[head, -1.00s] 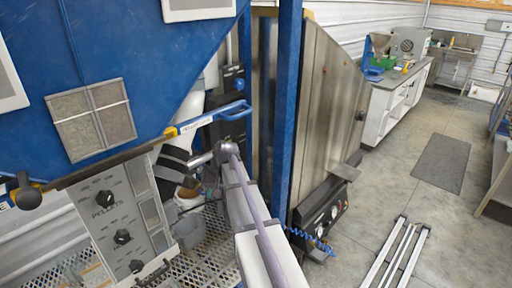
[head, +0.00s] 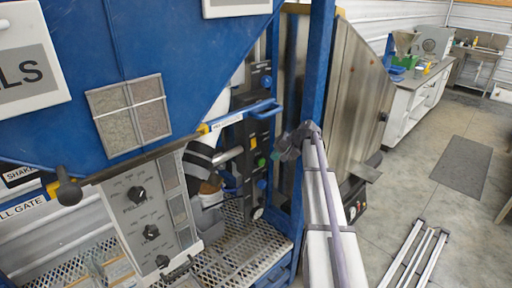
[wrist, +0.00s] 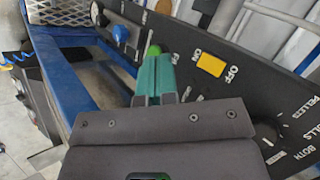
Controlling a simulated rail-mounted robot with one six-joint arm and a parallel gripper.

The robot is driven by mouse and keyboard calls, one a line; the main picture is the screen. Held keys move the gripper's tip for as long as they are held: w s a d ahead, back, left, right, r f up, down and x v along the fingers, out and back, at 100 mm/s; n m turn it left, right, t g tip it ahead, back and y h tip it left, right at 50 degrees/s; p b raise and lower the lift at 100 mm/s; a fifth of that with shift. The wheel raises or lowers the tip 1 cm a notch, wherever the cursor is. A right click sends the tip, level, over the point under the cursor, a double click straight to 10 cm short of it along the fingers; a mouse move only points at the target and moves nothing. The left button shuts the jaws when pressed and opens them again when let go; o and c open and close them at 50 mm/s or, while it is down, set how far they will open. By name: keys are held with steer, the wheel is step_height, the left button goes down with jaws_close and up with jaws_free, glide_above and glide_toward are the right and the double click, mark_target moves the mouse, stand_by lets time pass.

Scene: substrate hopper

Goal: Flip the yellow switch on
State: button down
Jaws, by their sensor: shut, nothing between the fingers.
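The yellow switch (wrist: 210,64) is a small rectangle on a black control panel (wrist: 240,85), between the printed words ON and OFF. In the head view the panel (head: 253,128) stands upright in the blue frame, and the switch (head: 252,143) is a tiny yellow patch. My gripper (wrist: 154,74) has its teal fingers together with nothing between them. In the wrist view its tips are left of the switch, and overlap the lower part of a green button (wrist: 153,49). I cannot tell whether they touch the panel.
A blue knob (wrist: 119,33) is on the panel left of the green button. A blue frame post (head: 316,70) stands close to my arm. The concrete floor (head: 420,185) at right is mostly open.

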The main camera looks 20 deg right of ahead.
steer(key=w+a+f+b, duration=0.1)
steer(key=w+a, duration=0.2)
steer(key=w, duration=0.5)
stand_by(1.9)
steer(key=shift+w+a, duration=0.15)
steer(key=shift+w, duration=0.25)
steer(key=shift+w+a+f, duration=0.1)
steer(key=shift+w, duration=0.2)
stand_by(0.3)
steer(key=shift+s, duration=0.1)
steer(key=shift+s+d, duration=0.25)
steer(key=shift+s, duration=0.35)
steer(key=shift+s+d+r+p, duration=0.15)
steer(key=shift+s+d, duration=0.15)
steer(key=shift+s, duration=0.5)
steer(key=shift+s+d+r+p, duration=0.1)
steer(key=shift+s+d, duration=0.2)
steer(key=shift+s, duration=0.45)
steer(key=shift+s+d+r+p, duration=0.15)
steer(key=shift+s+d, duration=0.15)
steer(key=shift+s, duration=0.5)
